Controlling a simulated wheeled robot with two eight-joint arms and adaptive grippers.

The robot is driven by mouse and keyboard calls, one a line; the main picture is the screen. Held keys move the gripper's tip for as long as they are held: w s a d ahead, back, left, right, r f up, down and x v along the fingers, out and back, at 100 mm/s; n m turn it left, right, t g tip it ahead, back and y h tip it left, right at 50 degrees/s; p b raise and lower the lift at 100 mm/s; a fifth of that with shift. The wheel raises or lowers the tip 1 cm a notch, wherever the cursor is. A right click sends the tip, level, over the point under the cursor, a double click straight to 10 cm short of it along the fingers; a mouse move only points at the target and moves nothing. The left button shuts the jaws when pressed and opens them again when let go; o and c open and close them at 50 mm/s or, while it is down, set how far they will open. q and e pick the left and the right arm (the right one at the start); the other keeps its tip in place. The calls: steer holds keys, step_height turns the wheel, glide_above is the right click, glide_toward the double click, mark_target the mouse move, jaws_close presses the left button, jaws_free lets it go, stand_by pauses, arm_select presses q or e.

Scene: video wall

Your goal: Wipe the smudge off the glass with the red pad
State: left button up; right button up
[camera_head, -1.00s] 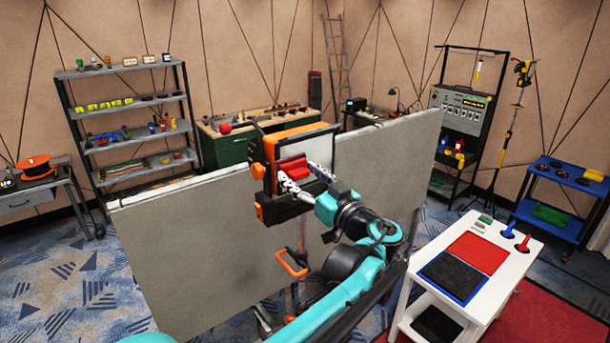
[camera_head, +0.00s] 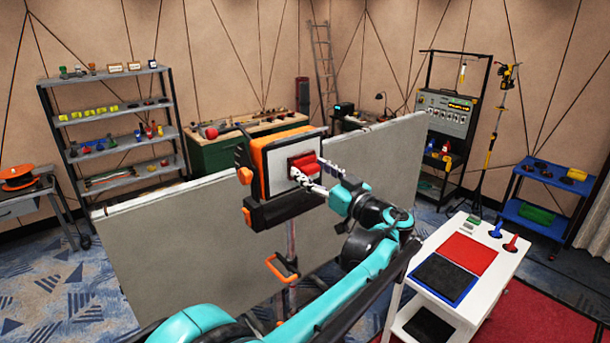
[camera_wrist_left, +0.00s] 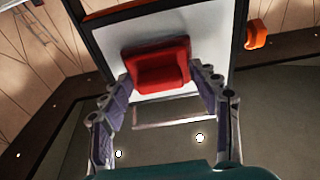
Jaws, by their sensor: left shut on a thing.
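The red pad (camera_head: 303,168) is held between the two fingers of my left gripper (camera_head: 309,172), which is shut on it. The glass is a pale panel (camera_head: 276,150) in an orange and black frame on a stand. The pad is in front of the panel, right of its middle, touching it or very close; I cannot tell which. In the left wrist view, the pad (camera_wrist_left: 157,66) sits between the fingertips, with the pale panel (camera_wrist_left: 112,39) behind it. I cannot make out the smudge; the pad and fingers cover part of the panel. My right gripper is not in view.
A long grey partition (camera_head: 180,245) stands behind the framed panel. An orange handle (camera_head: 283,268) is on the stand below. A white cart (camera_head: 484,290) with a red mat (camera_head: 463,253) and a blue-edged dark mat (camera_head: 443,276) stands at the right. Shelves (camera_head: 118,122) are farther back.

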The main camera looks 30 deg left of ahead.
arm_select(q)
steer(key=shift+w+d, duration=0.25)
steer(key=shift+w, duration=0.3)
steer(key=shift+w+d, duration=0.2)
steer(key=shift+w, duration=0.3)
steer(key=shift+s+a, duration=0.4)
steer(key=shift+s, duration=0.45)
steer(key=shift+s+a, duration=0.2)
steer(key=shift+s, duration=0.3)
steer(key=s, duration=0.1)
steer(key=s+a, duration=0.1)
steer(key=s, duration=0.1)
steer(key=shift+s+a, duration=0.5)
steer(key=shift+s, duration=0.4)
steer(key=shift+s+a, duration=0.25)
steer(key=shift+s, duration=0.4)
steer(key=shift+w+d, duration=0.1)
